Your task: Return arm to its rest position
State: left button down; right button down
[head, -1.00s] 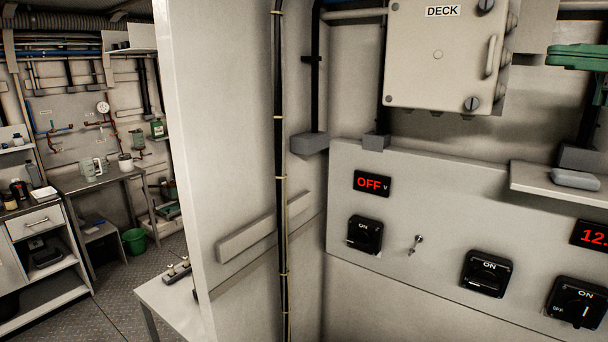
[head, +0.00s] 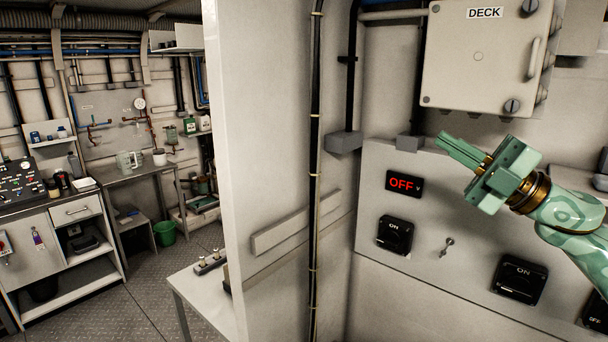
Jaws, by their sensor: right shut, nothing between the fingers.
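My right gripper (head: 442,142) is pale green. It comes in from the right edge of the head view and points to the upper left. Its fingers are shut with nothing between them. It shows in front of the upper part of the grey switch panel (head: 440,215), to the right of the red OFF display (head: 404,184) and below the DECK box (head: 483,55). I cannot tell its distance from the panel. My left gripper is not in view.
The panel carries black rotary switches (head: 394,235) and a small toggle (head: 447,247). A pale partition wall (head: 262,120) with cables stands left of it. Beyond lie a workbench (head: 140,170), a green bucket (head: 165,232) and open floor (head: 150,290). A white table (head: 200,295) stands by the partition.

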jog(key=s+d+f+m+t+h, duration=0.15)
jog(key=f+m+t+h, duration=0.25)
jog(key=f+m+h, duration=0.75)
jog(key=s+f+m+t+h, duration=0.2)
jog(key=f+m+t+h, duration=0.2)
jog(key=f+m+h, duration=0.7)
jog(key=s+d+f+g+h, duration=0.1)
jog(key=s+d+f+g, duration=0.1)
jog(key=s+f+g, duration=0.7)
jog(key=s+d+f+g+h, duration=0.1)
jog(key=s+d+f+g, duration=0.25)
jog(key=s+f, duration=1.05)
jog(key=s+a+f+g+y+b, duration=0.1)
jog(key=a+f+b, duration=0.15)
jog(key=f, duration=1.15)
jog(key=s+a+f+g+y+b, duration=0.2)
jog(key=f+b, duration=0.1)
jog(key=f, duration=1.2)
jog(key=s+f+m+g+y+b, duration=0.1)
jog(key=s+f+m+g+b, duration=0.2)
jog(key=s+f, duration=1.8)
notch_tip(320, 180, down, 3)
jog(key=b, duration=0.3)
jog(key=shift+a, duration=0.3)
